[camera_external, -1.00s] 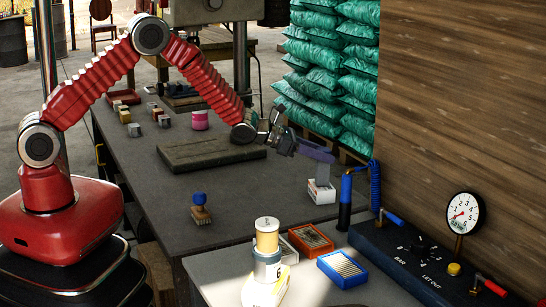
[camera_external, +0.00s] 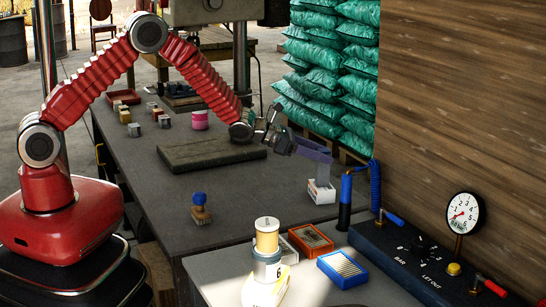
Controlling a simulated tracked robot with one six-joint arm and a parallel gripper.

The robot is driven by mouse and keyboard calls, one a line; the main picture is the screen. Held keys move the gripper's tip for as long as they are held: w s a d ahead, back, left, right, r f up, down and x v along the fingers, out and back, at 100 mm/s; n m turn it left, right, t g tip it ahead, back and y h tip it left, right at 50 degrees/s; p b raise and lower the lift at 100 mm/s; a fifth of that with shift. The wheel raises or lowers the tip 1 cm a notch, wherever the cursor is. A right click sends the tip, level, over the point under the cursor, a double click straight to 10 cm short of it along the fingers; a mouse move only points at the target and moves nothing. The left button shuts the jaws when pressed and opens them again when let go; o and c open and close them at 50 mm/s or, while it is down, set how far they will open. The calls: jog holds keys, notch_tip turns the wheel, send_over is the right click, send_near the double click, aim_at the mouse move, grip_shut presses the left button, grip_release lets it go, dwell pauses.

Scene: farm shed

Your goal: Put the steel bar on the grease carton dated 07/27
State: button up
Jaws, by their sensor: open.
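My gripper (camera_external: 312,160) reaches over the right side of the dark workbench, pointing right and down. An orange-red box (camera_external: 311,240), a blue box (camera_external: 343,269) and a partly hidden white box (camera_external: 287,247) stand on the near table. No date is legible, so I cannot tell which is the carton dated 07/27.
A dark flat board (camera_external: 200,153) lies on the workbench. A blue-handled brush (camera_external: 200,209) stands nearer. Stacked cans (camera_external: 266,245) and a gauge panel (camera_external: 410,250) occupy the near table. Small blocks (camera_external: 134,130) and a pink tin (camera_external: 199,120) stand behind.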

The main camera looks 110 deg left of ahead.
jog(key=v, duration=1.1)
jog(key=shift+d, duration=0.1)
dwell(0.5)
